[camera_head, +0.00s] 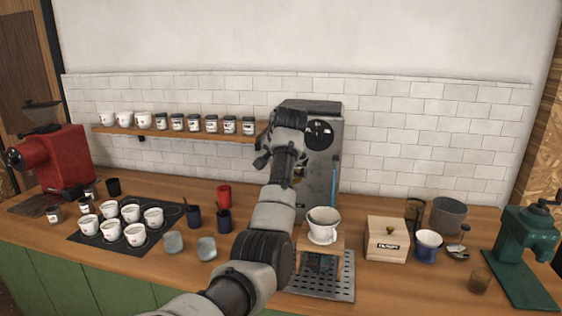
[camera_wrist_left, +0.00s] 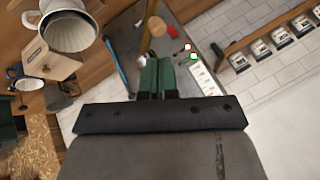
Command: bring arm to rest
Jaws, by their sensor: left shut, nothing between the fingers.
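My left arm reaches up from the bottom of the head view to the front of the grey coffee machine (camera_head: 326,170). My left gripper (camera_head: 264,158) is at the end of it, before the machine and partly hidden by my own wrist. In the left wrist view its two green-tipped fingers (camera_wrist_left: 157,78) are together with nothing between them. Behind them is the machine's grey front (camera_wrist_left: 192,45), with a red button and a white strip. Whether the fingers touch the machine cannot be told. My right gripper is not in view.
A white dripper (camera_head: 322,232) on a wooden stand is right of my forearm, with a wooden box (camera_head: 387,238) beyond. Several white cups stand on a dark mat (camera_head: 86,240) at left. A jar shelf (camera_head: 180,132) hangs behind.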

